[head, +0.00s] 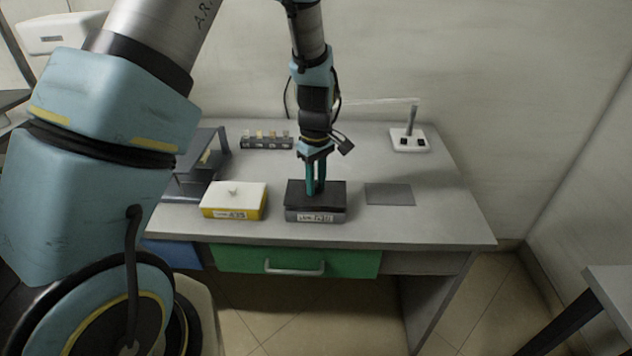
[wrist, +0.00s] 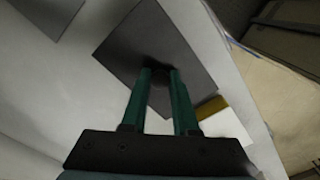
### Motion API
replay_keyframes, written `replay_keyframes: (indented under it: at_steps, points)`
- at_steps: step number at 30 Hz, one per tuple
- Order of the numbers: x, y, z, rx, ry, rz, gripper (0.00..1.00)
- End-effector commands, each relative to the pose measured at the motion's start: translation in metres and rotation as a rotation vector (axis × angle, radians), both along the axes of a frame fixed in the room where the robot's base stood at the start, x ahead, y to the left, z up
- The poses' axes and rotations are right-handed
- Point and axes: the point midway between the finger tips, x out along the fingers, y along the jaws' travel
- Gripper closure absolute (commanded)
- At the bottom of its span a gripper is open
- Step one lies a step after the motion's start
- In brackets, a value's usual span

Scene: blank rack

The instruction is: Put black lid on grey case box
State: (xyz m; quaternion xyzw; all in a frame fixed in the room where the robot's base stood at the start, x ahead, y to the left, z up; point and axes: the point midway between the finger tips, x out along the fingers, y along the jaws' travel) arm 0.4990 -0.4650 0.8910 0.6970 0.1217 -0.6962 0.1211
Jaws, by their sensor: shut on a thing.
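The grey case box (head: 316,217) stands on the table with a label on its front. The black lid (head: 331,191) lies over the top of the case box, and it looks level in the head view. My gripper (head: 315,190) points down at the middle of the lid, its green fingers shut on the lid's knob. In the wrist view my gripper (wrist: 160,76) holds the knob, and the dark lid (wrist: 130,45) spreads out beneath the fingers. The fingers hide most of the knob. I cannot tell whether the lid rests fully on the box.
A yellow box with a white lid (head: 234,198) stands to the left. A flat grey plate (head: 390,194) lies to the right. A rack of small items (head: 266,142) and a white stand (head: 409,140) are at the back. A green drawer (head: 296,261) is below the tabletop.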

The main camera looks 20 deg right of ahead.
Motion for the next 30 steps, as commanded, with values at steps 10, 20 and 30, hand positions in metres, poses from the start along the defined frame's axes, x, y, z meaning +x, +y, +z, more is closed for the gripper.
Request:
replay_keyframes:
  at_steps: [10, 20, 30]
  points:
    - [0.000, 0.000, -0.001, 0.000, 0.000, 0.000, 1.00]
    - [0.000, 0.000, -0.009, 0.000, 0.000, -0.001, 1.00]
    - [0.000, 0.000, -0.017, -0.001, 0.000, -0.001, 1.00]
